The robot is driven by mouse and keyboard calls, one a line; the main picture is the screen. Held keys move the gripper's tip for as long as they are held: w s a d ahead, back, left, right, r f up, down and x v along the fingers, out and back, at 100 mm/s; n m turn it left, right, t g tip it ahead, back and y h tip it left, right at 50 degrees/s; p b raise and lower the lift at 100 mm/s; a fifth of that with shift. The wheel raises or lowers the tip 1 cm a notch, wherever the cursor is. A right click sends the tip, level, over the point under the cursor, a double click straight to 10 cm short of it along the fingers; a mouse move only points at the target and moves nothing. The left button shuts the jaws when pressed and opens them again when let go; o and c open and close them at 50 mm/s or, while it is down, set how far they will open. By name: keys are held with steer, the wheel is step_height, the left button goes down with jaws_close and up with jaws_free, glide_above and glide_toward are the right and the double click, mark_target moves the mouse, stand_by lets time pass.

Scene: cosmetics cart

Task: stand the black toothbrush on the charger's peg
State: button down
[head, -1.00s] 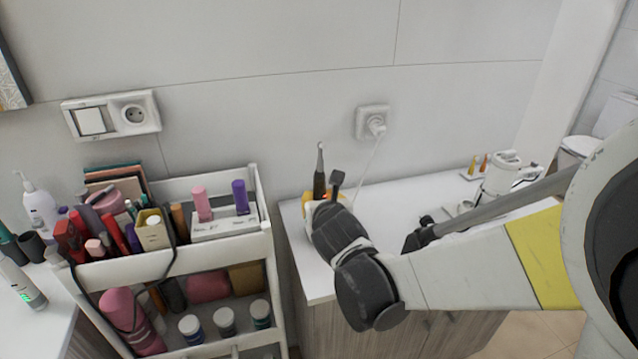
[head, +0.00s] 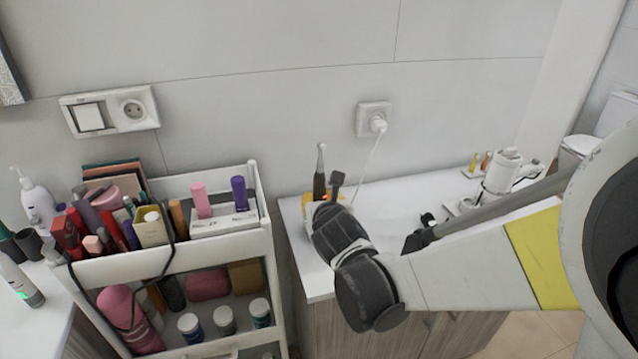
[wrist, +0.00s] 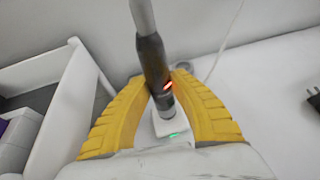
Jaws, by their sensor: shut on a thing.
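The black toothbrush (head: 319,178) stands close to upright over the white counter, with its grey neck up. It also shows in the wrist view (wrist: 153,60), with a small red light on its side. My gripper (wrist: 163,84) has its yellow fingers shut on the toothbrush's lower body. The white charger (wrist: 168,128), with a green light, lies right under the toothbrush's lower end in the wrist view. The peg is hidden there, and I cannot tell whether the toothbrush is seated on it. My wrist hides the charger in the head view.
A white cart (head: 262,215) full of cosmetics stands just left of the counter (head: 400,196). A cord runs up to a wall socket (head: 374,119) behind my gripper. A white appliance (head: 500,174) stands at the counter's right. Part of the counter between is bare.

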steer(key=shift+f+b, duration=0.55)
steer(key=shift+f, duration=0.15)
steer(key=c, duration=1.2)
jaws_free()
steer(key=shift+o, duration=0.2)
steer(key=v, duration=1.2)
steer(key=shift+d, duration=0.15)
